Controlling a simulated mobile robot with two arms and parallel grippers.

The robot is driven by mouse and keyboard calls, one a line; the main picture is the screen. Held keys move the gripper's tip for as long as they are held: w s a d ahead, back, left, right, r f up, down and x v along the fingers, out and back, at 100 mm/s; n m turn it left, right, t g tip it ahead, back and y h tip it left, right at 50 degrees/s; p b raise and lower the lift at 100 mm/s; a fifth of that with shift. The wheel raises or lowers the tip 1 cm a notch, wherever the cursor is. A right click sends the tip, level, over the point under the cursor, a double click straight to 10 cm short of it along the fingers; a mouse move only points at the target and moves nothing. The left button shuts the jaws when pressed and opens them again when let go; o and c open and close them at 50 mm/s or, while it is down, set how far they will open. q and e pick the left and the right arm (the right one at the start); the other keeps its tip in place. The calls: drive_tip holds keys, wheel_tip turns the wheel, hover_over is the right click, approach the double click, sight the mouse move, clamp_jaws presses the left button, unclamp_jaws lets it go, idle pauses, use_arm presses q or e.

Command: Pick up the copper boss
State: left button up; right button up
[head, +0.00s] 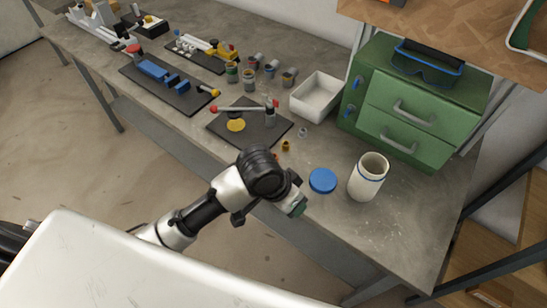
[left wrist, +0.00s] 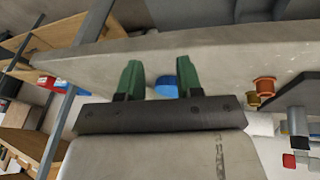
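A small copper-coloured boss (head: 286,146) stands on the grey bench in the head view, in front of the dark jig plate. In the left wrist view a copper boss (left wrist: 265,86) shows at the right, with a yellowish small part (left wrist: 252,101) beside it. My left gripper (head: 297,206) is over the bench's front edge, nearer the front than the boss and apart from it. In the left wrist view its green fingers (left wrist: 159,80) are spread with nothing held; a blue lid shows beyond the gap. My right gripper is not in view.
A blue lid (head: 323,180) and a white jar (head: 368,177) are right of my gripper. The jig plate (head: 262,138) carries a red-knobbed clamp (head: 240,108). A clear ring-like part (head: 303,132), white bin (head: 318,96) and green drawer cabinet (head: 415,110) stand behind.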

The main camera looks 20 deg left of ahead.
use_arm(q)
drive_tip(key=shift+m+g+y, duration=0.3)
drive_tip(key=shift+g+y, duration=0.3)
drive_tip(key=shift+y, duration=0.3)
drive_tip(key=w+r, duration=0.1)
drive_tip(key=w, duration=0.1)
drive_tip(key=w+r, duration=0.1)
drive_tip(key=w, duration=0.1)
drive_tip(key=w+a+r, duration=0.1)
drive_tip(key=w, duration=0.1)
drive_tip(key=shift+w+r, duration=0.1)
drive_tip(key=shift+w, duration=0.05)
drive_tip(key=w+a+r+n+g+y, duration=0.1)
drive_tip(key=w+a+r+n+y, duration=0.1)
drive_tip(key=w+a+r, duration=0.4)
drive_tip(key=f, duration=0.3)
drive_tip(key=a+f, duration=0.1)
drive_tip(key=f, duration=0.1)
drive_tip(key=shift+w+f, duration=0.15)
drive_tip(key=shift+f, duration=0.2)
drive_tip(key=shift+f+p, duration=0.4)
drive_tip(key=shift+f, duration=2.35)
drive_tip(key=shift+c, duration=0.3)
clamp_jaws()
